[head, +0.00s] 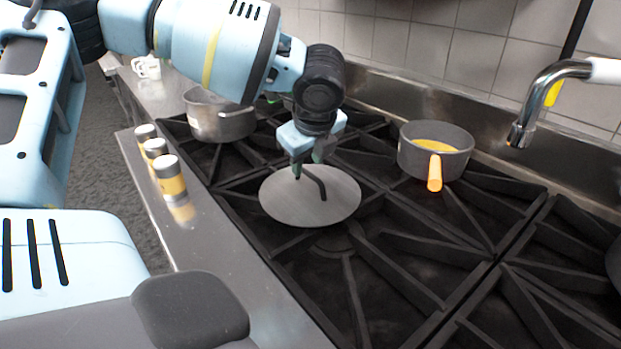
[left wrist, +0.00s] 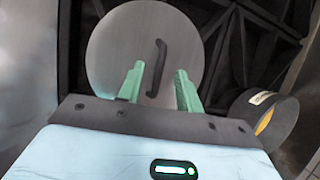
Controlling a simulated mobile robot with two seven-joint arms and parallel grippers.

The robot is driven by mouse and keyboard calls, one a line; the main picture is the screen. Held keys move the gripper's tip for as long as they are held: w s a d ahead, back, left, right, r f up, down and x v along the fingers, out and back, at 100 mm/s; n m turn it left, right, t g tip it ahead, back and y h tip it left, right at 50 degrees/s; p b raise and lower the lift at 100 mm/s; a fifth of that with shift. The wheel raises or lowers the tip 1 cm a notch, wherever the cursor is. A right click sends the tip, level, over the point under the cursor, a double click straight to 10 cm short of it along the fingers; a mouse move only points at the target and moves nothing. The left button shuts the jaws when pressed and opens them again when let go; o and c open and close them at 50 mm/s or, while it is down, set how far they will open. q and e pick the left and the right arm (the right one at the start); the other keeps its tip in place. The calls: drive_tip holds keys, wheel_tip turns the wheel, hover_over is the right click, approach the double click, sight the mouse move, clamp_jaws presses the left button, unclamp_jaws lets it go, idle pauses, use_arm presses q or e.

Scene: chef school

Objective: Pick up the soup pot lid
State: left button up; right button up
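The soup pot lid (head: 290,210) is a flat grey disc with a dark bent bar handle (head: 318,184). In the left wrist view the lid (left wrist: 115,45) fills the upper middle. My left gripper (head: 306,166) points down over the lid, near its handle. In the left wrist view its two green fingers (left wrist: 160,70) are apart, with the handle (left wrist: 156,75) showing between them. I cannot tell whether they touch it. My right gripper is not in view.
A grey pot (head: 212,122) stands behind on the left. A saucepan (head: 405,158) with yellow contents and an orange handle stands right of the lid. Several shakers (head: 169,172) line the steel front ledge (head: 215,250). A faucet (head: 530,110) overhangs the right. The grate in front is clear.

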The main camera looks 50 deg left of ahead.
sight(306, 170)
use_arm(q)
drive_tip(key=x, duration=0.5)
clamp_jaws()
